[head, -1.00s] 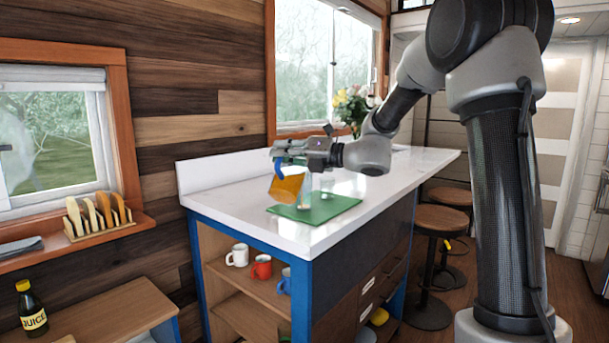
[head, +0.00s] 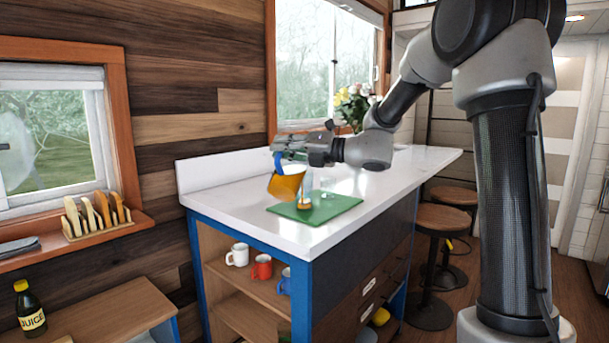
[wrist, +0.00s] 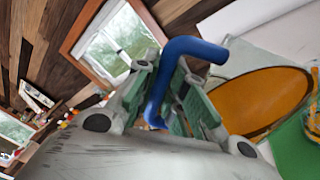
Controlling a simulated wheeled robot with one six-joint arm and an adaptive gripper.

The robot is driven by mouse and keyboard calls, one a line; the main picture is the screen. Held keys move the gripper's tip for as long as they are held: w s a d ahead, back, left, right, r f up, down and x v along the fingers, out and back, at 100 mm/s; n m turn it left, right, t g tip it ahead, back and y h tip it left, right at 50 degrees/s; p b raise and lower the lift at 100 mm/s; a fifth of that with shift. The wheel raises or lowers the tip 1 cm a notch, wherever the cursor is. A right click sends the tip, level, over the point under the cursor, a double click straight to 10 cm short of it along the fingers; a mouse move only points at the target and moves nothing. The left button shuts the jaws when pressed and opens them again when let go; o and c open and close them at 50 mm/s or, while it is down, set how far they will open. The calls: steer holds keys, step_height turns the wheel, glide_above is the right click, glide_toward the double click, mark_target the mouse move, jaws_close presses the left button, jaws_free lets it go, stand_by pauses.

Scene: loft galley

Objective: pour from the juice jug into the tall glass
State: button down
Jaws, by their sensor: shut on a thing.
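The juice jug (head: 285,185) has a blue handle and orange juice. It is tilted toward the right, above the green mat (head: 325,208). My gripper (head: 277,153) is shut on its handle, which shows between the fingers in the wrist view (wrist: 178,62). The jug's orange juice (wrist: 262,98) fills much of the right side there. The tall glass (head: 307,188) stands upright on the mat, just right of the jug's lower rim. It is clear, with a little orange near its base. The jug partly covers it, and I cannot tell whether they touch.
Another small clear glass (head: 327,184) stands behind on the mat's far side. The white counter (head: 235,207) is clear around the mat. Flowers (head: 354,105) stand at the back. Mugs (head: 262,266) sit on the shelf below. Stools (head: 440,220) stand at the right.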

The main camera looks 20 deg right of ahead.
steer(key=shift+w+d+r+m+p, duration=0.15)
steer(key=shift+w+r+m+p, duration=0.1)
steer(key=shift+r+m+p, duration=0.2)
stand_by(1.3)
